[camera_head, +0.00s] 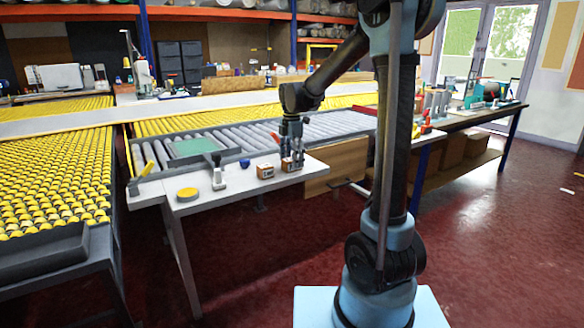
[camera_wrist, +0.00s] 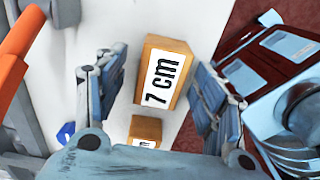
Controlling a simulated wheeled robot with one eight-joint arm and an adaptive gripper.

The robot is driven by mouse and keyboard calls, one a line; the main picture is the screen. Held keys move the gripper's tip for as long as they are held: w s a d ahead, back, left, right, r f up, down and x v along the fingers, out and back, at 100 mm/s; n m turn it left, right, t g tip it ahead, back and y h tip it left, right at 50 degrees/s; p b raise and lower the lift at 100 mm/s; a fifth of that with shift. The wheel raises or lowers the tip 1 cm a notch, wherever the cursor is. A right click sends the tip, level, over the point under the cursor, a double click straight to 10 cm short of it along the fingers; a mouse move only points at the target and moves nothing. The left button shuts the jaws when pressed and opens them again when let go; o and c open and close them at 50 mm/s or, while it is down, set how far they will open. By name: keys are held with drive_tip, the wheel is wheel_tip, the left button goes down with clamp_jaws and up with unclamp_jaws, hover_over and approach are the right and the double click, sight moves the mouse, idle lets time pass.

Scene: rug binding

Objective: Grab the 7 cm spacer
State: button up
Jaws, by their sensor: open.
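The 7 cm spacer is a wooden block with a white label reading "7 cm" (camera_wrist: 163,78). In the wrist view it stands between my two open fingers, with some space on both sides. In the head view my gripper (camera_head: 291,146) points down at the right end of the white table, directly over this spacer (camera_head: 289,167). My gripper (camera_wrist: 157,85) is open and empty. A smaller wooden block (camera_wrist: 146,128) is near the bottom of the wrist view, its label partly hidden by my gripper. It also shows in the head view (camera_head: 265,171), left of my gripper.
A blue object (camera_head: 245,163), an upright grey-and-white tool (camera_head: 218,172) and a yellow disc (camera_head: 187,194) are on the white table (camera_head: 235,190). A red-orange handle (camera_wrist: 14,45) is close left of my fingers in the wrist view. The table edge is near the spacer.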

drive_tip(key=shift+f, duration=0.9)
drive_tip(key=c, duration=1.2)
drive_tip(key=shift+o, duration=0.2)
drive_tip(key=shift+r, duration=0.1)
